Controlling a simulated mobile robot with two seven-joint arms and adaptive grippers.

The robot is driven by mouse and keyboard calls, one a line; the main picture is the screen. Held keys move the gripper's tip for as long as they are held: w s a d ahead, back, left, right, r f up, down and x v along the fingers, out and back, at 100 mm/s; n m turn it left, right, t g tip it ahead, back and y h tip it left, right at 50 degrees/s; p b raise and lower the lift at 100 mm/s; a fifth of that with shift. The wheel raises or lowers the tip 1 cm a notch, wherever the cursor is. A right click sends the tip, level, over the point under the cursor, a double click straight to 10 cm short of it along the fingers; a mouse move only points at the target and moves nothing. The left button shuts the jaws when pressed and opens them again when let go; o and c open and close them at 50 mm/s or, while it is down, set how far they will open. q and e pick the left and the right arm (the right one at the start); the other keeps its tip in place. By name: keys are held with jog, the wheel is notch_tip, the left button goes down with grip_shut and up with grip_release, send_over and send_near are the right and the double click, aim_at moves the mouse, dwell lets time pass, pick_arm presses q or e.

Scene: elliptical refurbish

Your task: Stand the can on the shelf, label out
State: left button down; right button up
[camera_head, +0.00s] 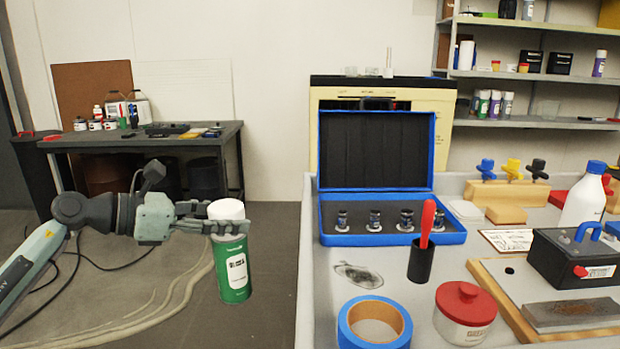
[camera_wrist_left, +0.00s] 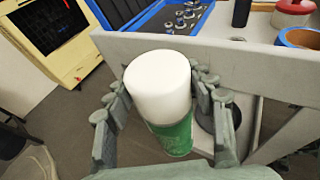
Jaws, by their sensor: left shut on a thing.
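The can (camera_head: 233,268) is green with a white cap and a white label patch. It hangs upright in the air over the floor, left of the workbench, with its label facing the head camera. My left gripper (camera_head: 222,222) is shut around its upper part, just below the cap. In the left wrist view the can (camera_wrist_left: 160,88) sits between both fingers, cap toward the camera. The shelf (camera_head: 540,122) is at the upper right against the back wall and holds several cans and boxes. My right gripper is not in view.
The workbench (camera_head: 310,290) carries an open blue case (camera_head: 440,237), blue tape (camera_head: 347,330), a red-lidded jar (camera_head: 466,312), a red-handled tool in a black holder and a black battery-like box. A dark table (camera_head: 180,143) stands at back left. Open floor lies between.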

pick_arm(q)
jog(key=s+a+f+n+t+y+p, duration=0.1)
jog(key=s+a+f+n+t+y, duration=0.2)
jog(key=s+f, duration=0.7)
jog(key=shift+s+a+f+n+t+y+p, duration=0.25)
jog(key=shift+s+n+t+y, duration=0.8)
jog(key=shift+s, duration=1.15)
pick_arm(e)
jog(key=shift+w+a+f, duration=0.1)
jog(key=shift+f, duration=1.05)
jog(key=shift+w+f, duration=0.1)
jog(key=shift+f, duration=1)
pick_arm(q)
jog(key=shift+r+n, duration=0.15)
jog(key=shift+n, duration=0.1)
